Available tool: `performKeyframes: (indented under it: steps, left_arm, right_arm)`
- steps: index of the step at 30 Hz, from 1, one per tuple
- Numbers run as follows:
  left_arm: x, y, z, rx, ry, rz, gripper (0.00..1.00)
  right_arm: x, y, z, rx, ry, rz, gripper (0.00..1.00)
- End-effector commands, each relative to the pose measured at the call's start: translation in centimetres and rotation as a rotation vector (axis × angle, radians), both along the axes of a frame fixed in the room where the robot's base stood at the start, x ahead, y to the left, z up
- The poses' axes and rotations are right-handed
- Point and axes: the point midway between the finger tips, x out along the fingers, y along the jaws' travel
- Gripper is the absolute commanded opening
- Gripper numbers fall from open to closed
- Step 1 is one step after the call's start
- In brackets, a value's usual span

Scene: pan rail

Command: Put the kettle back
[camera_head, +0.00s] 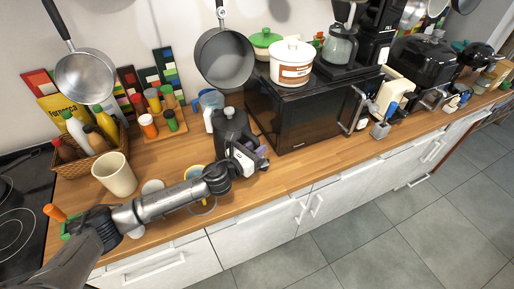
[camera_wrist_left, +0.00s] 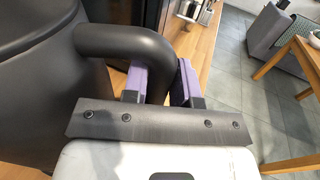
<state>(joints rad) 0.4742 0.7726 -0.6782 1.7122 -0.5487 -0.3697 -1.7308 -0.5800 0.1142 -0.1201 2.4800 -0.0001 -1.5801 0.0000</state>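The dark grey kettle (camera_head: 230,128) stands upright on the wooden counter, left of the black microwave; I cannot tell whether its base rests fully on the wood. In the left wrist view its rounded body (camera_wrist_left: 35,85) fills the left side, with its thick looped handle (camera_wrist_left: 110,38) reaching right. My left gripper (camera_head: 262,154) is at the handle, on the kettle's front right side. In the wrist view the purple fingers of the left gripper (camera_wrist_left: 162,82) lie on either side of the handle, which fills the gap between them. My right gripper is not in view.
The microwave (camera_head: 310,122) stands close right of the kettle, with pots on top. A blue and white jug (camera_head: 208,102) is just behind it. A cream cup (camera_head: 115,174) and a bottle basket (camera_head: 70,175) stand left. Pans (camera_head: 224,58) hang above. A bowl (camera_head: 200,203) sits beneath my left arm.

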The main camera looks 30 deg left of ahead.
Motion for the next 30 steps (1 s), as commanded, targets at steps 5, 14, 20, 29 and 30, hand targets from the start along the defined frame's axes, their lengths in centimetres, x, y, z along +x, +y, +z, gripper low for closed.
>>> performKeyframes:
  steps: [5,14,20,29,30]
  left_arm:
    - [0.0,0.0,0.2,0.0,-0.002,0.001,0.43]
    - [-0.1,0.0,-0.4,-0.006,0.009,0.001,0.55]
    - [-1.0,0.3,-0.3,-0.004,0.007,0.001,0.55]
    - [-6.5,1.4,-0.3,0.0,0.005,0.0,0.55]
    - [-7.4,1.6,-0.3,0.0,0.005,0.0,0.55]
  right_arm:
    - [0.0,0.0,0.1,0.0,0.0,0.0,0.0]
    - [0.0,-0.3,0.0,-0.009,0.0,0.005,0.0]
    - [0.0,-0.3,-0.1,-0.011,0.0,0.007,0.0]
    - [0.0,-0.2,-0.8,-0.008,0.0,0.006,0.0]
    - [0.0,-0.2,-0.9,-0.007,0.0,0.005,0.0]
